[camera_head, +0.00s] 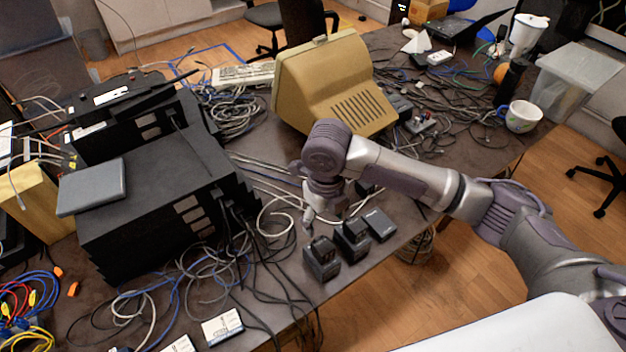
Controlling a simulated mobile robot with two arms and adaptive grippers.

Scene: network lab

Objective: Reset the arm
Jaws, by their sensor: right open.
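My right arm comes in from the lower right and reaches over the front edge of the cluttered table (410,215). Its wrist is bent down, and my right gripper (325,220) points at the table just behind several small black adapters (322,257). The gripper is open and nothing shows between its fingers. It is partly hidden by the wrist and small in the view, so I cannot tell whether it touches an adapter. My left gripper is not in view.
A beige monitor (335,85) stands behind my right wrist. Stacked black network boxes (150,190) with a grey box (92,187) on top stand at left. Loose cables (225,265) cover much of the table. A white cup (522,116) stands near the right edge. Open floor (480,265) lies at right.

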